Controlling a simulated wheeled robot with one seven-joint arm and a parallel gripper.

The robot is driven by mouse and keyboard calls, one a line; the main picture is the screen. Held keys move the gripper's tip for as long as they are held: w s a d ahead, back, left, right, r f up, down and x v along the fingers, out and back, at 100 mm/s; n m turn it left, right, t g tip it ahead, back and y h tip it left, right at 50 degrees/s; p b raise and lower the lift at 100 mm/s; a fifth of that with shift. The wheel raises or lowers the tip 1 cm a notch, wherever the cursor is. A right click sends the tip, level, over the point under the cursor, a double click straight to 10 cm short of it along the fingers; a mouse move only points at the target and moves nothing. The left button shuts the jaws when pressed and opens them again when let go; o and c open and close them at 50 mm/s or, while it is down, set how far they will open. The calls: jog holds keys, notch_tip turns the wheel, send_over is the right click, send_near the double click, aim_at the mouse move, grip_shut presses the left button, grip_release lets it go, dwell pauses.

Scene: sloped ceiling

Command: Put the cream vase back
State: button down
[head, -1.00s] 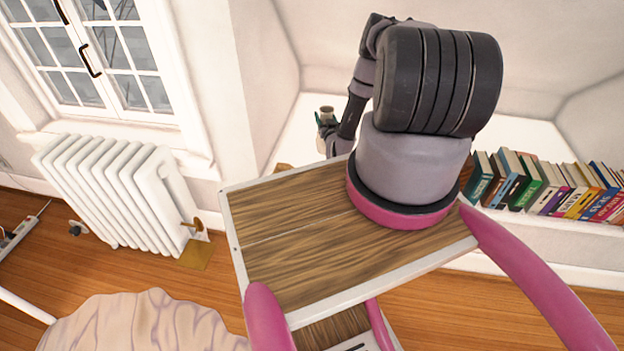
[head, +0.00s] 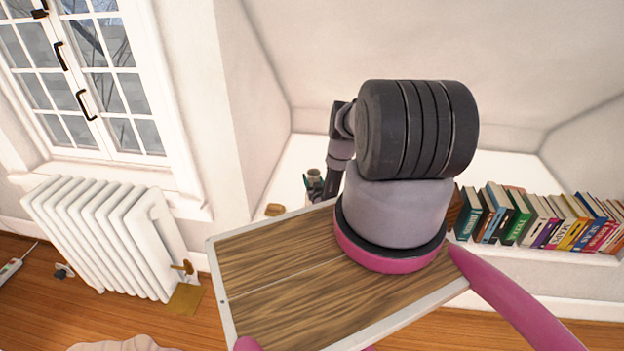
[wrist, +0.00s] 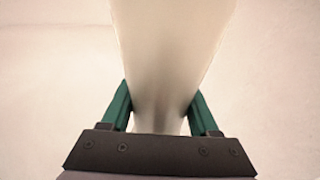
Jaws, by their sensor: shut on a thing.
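The cream vase (wrist: 172,50) fills the middle of the wrist view, its narrower part between the two green fingers. My gripper (wrist: 160,108) is shut on it there. My gripper (head: 309,184) is mostly hidden there by my own arm. I cannot tell whether the vase touches the ledge.
A row of books (head: 545,220) stands on the ledge at the right. A white radiator (head: 100,235) stands under the window at the left. The ledge between the vase and alcove corner looks clear.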

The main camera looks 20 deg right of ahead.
jog(key=shift+f, duration=0.1)
jog(key=shift+c, duration=0.7)
grip_release()
jog(key=v, duration=1.2)
jog(key=shift+s, duration=0.1)
